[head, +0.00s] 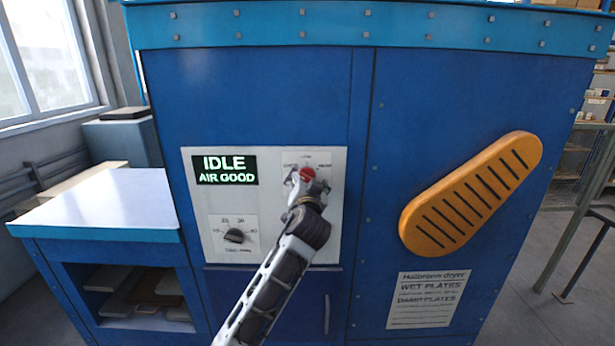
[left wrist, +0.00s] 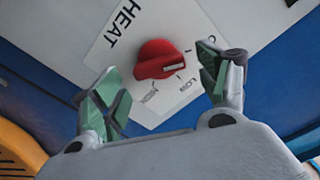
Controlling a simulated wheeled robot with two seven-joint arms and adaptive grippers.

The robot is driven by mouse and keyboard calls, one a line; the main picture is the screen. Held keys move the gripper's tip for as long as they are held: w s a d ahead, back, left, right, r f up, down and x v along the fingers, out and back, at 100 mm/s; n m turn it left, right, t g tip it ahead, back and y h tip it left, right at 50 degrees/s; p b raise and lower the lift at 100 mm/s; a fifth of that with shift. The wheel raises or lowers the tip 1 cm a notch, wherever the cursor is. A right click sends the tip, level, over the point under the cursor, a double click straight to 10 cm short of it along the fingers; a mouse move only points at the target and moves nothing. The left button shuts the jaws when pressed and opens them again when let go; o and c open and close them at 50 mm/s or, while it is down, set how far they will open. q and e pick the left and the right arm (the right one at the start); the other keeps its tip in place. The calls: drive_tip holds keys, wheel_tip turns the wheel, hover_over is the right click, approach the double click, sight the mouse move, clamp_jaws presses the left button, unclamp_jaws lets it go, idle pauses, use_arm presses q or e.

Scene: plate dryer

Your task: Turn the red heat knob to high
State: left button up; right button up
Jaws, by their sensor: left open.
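The red heat knob (head: 307,174) is on the white control panel (head: 265,258) of the blue dryer. In the left wrist view the red knob (left wrist: 157,58) shows close up, beside the word HEAT, with LOW and HIGH marks below it. Its white pointer mark faces right, near the LOW side; the exact setting is hard to tell. My left gripper (head: 309,187) is in front of the knob and partly covers it in the head view. In the wrist view the green-padded fingers (left wrist: 158,77) are open, one to each side of the knob, with gaps visible. My right gripper is not in view.
A display (head: 225,169) reads IDLE, AIR GOOD. A black dial (head: 234,236) sits lower left on the panel. A side table (head: 105,203) stands at left.

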sight(307, 174)
use_arm(q)
drive_tip(key=shift+w, duration=1.5)
drive_tip(key=shift+c, duration=0.4)
drive_tip(key=c, duration=1)
